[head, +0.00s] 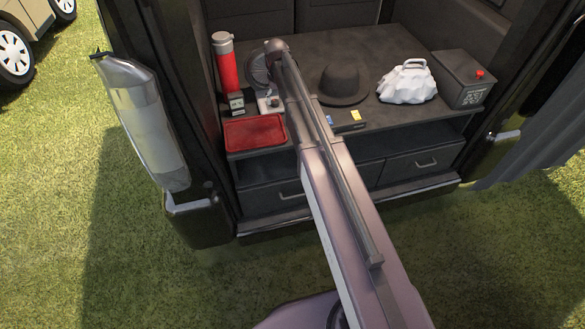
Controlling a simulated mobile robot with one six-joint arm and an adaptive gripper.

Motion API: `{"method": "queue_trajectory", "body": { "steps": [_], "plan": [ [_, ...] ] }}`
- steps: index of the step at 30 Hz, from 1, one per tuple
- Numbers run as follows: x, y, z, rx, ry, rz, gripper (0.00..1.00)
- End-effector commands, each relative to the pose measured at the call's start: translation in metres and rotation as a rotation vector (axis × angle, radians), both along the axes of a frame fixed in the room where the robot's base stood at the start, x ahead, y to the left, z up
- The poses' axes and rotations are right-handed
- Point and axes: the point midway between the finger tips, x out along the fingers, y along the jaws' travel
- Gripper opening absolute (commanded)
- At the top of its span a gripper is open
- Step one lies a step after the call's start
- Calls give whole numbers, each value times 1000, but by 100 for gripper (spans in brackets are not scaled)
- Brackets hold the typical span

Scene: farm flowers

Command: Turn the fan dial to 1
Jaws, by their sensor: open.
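The fan (258,70) stands at the back left of the dark counter in the vehicle. Its round dark head is partly hidden behind the end of my arm. Its pale base (264,108) shows just left of my arm, with a small dark dial (274,102) on it. The dial is too small for me to read its setting. My arm reaches up from the bottom of the head view, and its far end is above and beside the fan. My gripper's fingers are hidden behind the arm, so I cannot see whether they touch anything.
A red bottle (227,68), a small display box (236,103) and a red tray (254,133) are left of my arm. A black hat (342,86), a white bag (407,83) and a dark box with a red button (464,80) are right. Drawers (422,164) lie below.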

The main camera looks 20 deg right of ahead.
Motion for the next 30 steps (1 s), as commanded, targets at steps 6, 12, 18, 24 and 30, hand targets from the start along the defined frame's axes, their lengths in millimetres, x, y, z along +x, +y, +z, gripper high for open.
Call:
{"method": "queue_trajectory", "body": {
  "steps": [6, 12, 18, 24, 30],
  "plan": [
    [-31, 1, -18, 0, 0, 0, 82],
    [-56, 2, -30, 0, 0, 0, 82],
    [-81, 3, -43, 0, 0, 0, 82],
    [-106, 4, -56, 0, 0, 0, 82],
    [-131, 5, -69, 0, 0, 0, 82]
  ]
}}
